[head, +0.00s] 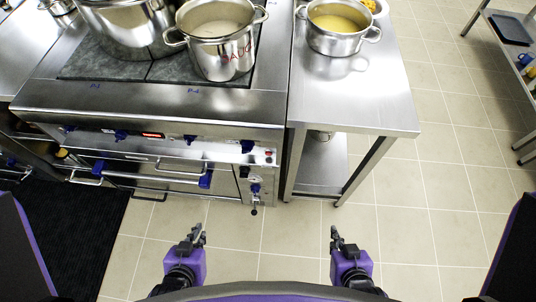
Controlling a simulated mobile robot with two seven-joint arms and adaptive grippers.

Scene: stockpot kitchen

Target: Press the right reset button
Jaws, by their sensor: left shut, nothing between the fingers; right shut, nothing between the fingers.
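The steel stove (150,105) stands ahead of me, with blue knobs (247,146) along its front panel. A tiny red spot (268,154) shows at the right end of that panel. Below it, a narrow column holds a blue knob (255,188) and dark fittings. I cannot tell which small part is the right reset button. My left gripper (198,232) is shut and empty, low in front of the stove and apart from it. My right gripper (336,235) is shut and empty, in front of the steel side table and apart from it.
Large pots (218,60) stand on the hob. Another pot (338,42) with yellow contents stands on the steel table (355,100). Oven handles (150,189) stick out from the stove front. A dark mat (65,235) lies at left. Tiled floor (420,220) is clear at right.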

